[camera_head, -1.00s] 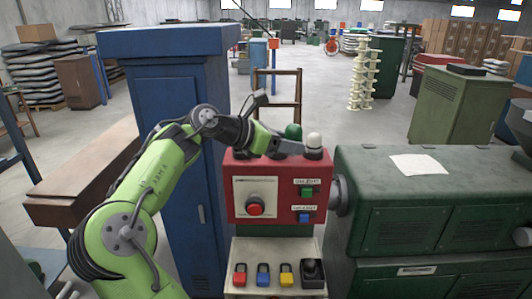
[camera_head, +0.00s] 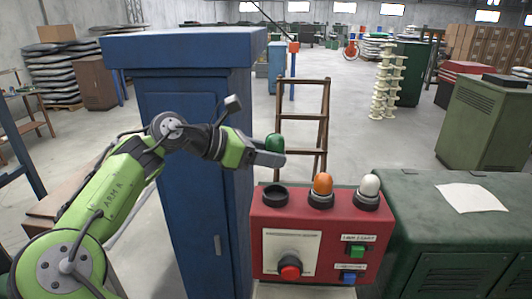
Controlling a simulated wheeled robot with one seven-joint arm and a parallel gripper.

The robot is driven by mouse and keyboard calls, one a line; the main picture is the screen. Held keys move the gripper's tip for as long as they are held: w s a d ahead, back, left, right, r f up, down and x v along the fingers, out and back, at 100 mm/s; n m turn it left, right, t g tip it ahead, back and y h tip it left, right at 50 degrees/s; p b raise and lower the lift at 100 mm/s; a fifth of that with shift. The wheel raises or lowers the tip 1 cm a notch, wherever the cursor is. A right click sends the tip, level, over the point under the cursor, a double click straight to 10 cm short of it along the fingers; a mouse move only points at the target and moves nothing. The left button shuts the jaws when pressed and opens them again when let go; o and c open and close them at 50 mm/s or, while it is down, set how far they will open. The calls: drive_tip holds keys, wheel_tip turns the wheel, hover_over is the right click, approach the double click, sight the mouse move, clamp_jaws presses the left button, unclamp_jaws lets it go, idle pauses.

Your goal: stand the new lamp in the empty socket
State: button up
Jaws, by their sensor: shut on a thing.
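A red control box (camera_head: 264,225) carries a row of three black sockets on its top. The left socket (camera_head: 275,193) is empty. An orange lamp (camera_head: 322,183) stands in the middle socket and a white lamp (camera_head: 369,185) in the right one. My gripper (camera_head: 268,157) is shut on a green lamp (camera_head: 274,142) and holds it roughly upright. In the picture the lamp is above the empty socket, with a clear gap between them. The gripper hides the lamp's lower part. I cannot tell how well the two line up in depth.
A tall blue cabinet (camera_head: 184,100) stands close behind my arm on the left. A green machine cabinet (camera_head: 415,215) with a white sheet (camera_head: 470,197) on top is at the right. A wooden ladder (camera_head: 302,120) stands behind the box.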

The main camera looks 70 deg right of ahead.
drive_tip(key=shift+s+a+f, duration=0.1)
drive_tip(key=shift+s+a, duration=0.15)
drive_tip(key=shift+s, duration=0.05)
wheel_tip(320, 180, down, 4)
drive_tip(key=b, duration=0.2)
drive_tip(key=shift+f+b, duration=0.25)
drive_tip(key=shift+b, duration=0.1)
drive_tip(key=shift+s+a+f+b, duration=0.2)
drive_tip(key=shift+f+b, duration=0.1)
drive_tip(key=shift+b, duration=0.25)
drive_tip(key=shift+w+r+p, duration=0.15)
drive_tip(key=shift+p, duration=0.45)
drive_tip(key=shift+f+p, duration=0.35)
idle(0.4)
drive_tip(key=shift+p, duration=0.6)
drive_tip(key=shift+f+b, duration=0.5)
drive_tip(key=shift+f, duration=0.4)
idle(0.7)
